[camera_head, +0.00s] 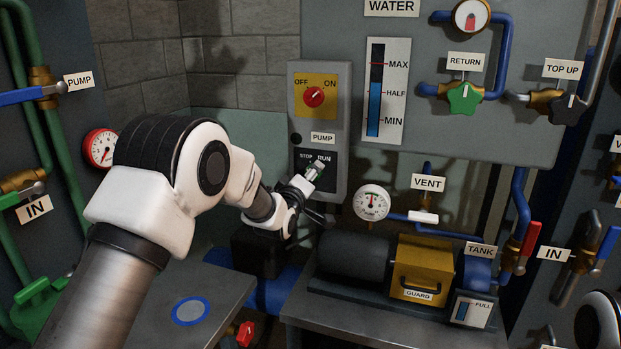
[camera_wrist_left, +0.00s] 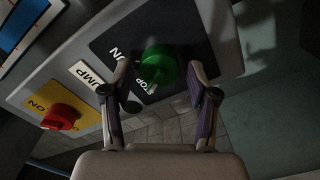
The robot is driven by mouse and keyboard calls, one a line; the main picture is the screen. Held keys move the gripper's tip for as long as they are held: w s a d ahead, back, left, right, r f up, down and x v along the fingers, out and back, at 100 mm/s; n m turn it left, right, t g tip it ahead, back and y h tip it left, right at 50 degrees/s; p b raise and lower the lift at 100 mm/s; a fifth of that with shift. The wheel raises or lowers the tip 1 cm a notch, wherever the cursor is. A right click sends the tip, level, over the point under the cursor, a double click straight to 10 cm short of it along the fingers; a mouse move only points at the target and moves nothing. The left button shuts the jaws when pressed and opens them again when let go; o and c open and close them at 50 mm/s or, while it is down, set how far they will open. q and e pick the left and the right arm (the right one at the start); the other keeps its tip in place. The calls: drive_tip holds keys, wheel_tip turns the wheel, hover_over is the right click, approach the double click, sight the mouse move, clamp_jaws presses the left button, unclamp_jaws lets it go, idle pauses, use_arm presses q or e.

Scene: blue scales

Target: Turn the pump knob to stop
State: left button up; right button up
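The green pump knob (camera_wrist_left: 160,68) sits on a dark plate marked STOP and RUN (camera_head: 325,158) on the grey pump panel (camera_head: 340,85). My left gripper (camera_wrist_left: 161,82) is open, with one finger on each side of the knob in the left wrist view. Gaps show between the knob and both fingers, so neither appears to touch it. In the head view my left gripper (camera_head: 315,172) is in front of the plate and largely hides the knob. I cannot read the knob's pointer clearly. My right gripper is not in view.
A red OFF/ON knob (camera_head: 314,97) on a yellow plate is above the PUMP label (camera_head: 323,138). A dial gauge (camera_head: 371,203) and the pump with its yellow guard (camera_head: 421,270) stand below right. A bench (camera_head: 225,285) is below my left arm.

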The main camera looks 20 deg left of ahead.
use_arm(q)
drive_tip(key=shift+s, duration=0.15)
drive_tip(key=s, duration=1.1)
drive_tip(key=shift+s+a, duration=0.2)
drive_tip(key=shift+s, duration=0.15)
